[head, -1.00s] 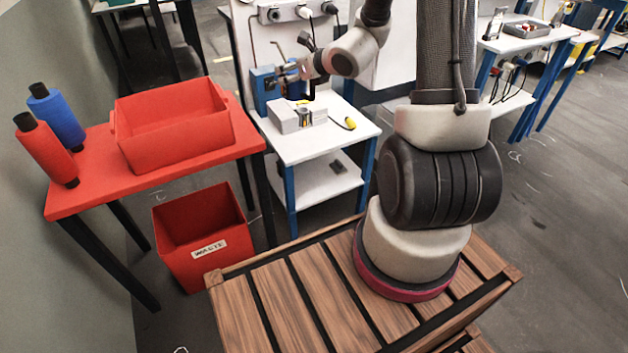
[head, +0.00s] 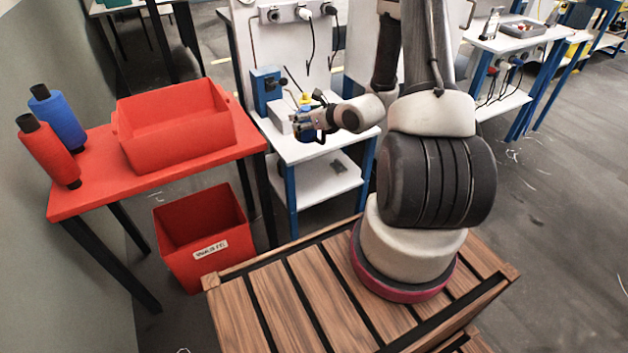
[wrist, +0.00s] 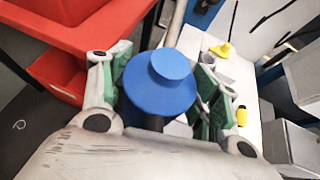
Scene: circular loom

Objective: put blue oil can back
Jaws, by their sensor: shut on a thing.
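The blue oil can (wrist: 160,88) fills the space between the two green-padded fingers of my gripper (wrist: 158,75) in the wrist view. A smaller round blue disc faces the camera on it. In the head view my gripper (head: 306,124) is at the white table, in front of the pale box, and is shut on the can. Blue parts of the can (head: 308,135) show around the fingers, with a yellow tip just above. My gripper hides much of the can, and I cannot tell whether it touches the table.
The white table (head: 305,150) carries a blue device (head: 266,92) and a pale box (head: 279,118). Small yellow items (wrist: 223,50) show in the wrist view. To the left, a red table holds a red bin (head: 175,125) and two spools; a red waste bin (head: 203,235) stands below.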

